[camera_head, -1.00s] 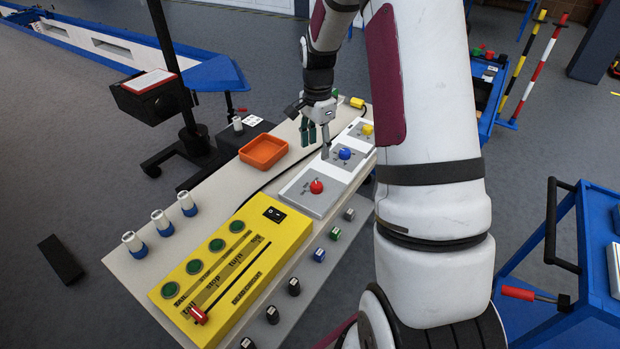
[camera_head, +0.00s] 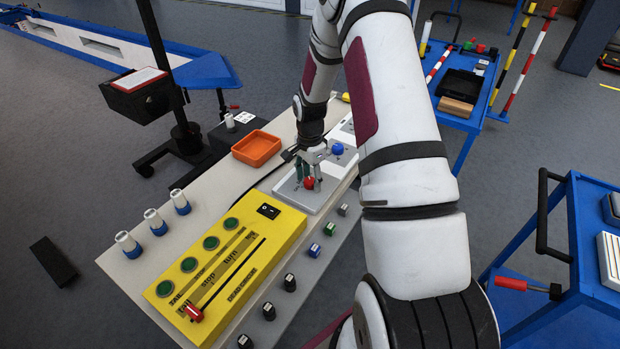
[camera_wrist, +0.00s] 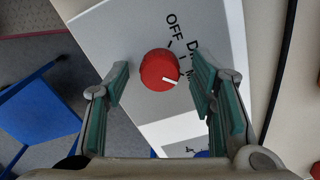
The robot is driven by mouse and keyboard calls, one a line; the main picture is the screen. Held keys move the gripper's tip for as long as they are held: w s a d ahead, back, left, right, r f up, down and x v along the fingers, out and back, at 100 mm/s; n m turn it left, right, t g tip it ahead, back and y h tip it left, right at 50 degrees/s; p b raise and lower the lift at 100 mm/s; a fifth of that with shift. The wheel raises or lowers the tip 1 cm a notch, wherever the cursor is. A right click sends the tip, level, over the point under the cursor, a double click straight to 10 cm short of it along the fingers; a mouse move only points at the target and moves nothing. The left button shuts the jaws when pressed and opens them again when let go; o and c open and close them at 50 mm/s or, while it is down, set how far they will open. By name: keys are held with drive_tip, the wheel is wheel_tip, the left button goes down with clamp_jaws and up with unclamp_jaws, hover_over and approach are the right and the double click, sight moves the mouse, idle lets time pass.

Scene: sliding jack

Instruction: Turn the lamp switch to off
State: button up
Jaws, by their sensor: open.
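A round red knob (camera_head: 309,183) sits on a light grey panel (camera_head: 322,198). In the wrist view, the red knob (camera_wrist: 160,70) shows a white pointer mark at its lower right. Black lettering beside it reads OFF, with a partly hidden word starting "DI" to its right. The pointer is turned away from OFF. My gripper (camera_head: 307,174) is over the red knob. In the wrist view its open green-padded fingers (camera_wrist: 158,72) lie on either side of the knob, with gaps visible. The right finger covers part of the lettering.
A blue knob (camera_head: 337,149) stands on the panel just behind. A yellow control box (camera_head: 225,255) with green buttons and a red slider lies to the left. An orange tray (camera_head: 257,148) and several white-blue cylinders (camera_head: 153,220) are on the table.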

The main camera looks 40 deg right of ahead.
drive_tip(key=shift+f, duration=0.15)
drive_tip(key=shift+c, duration=0.3)
drive_tip(key=c, duration=1.1)
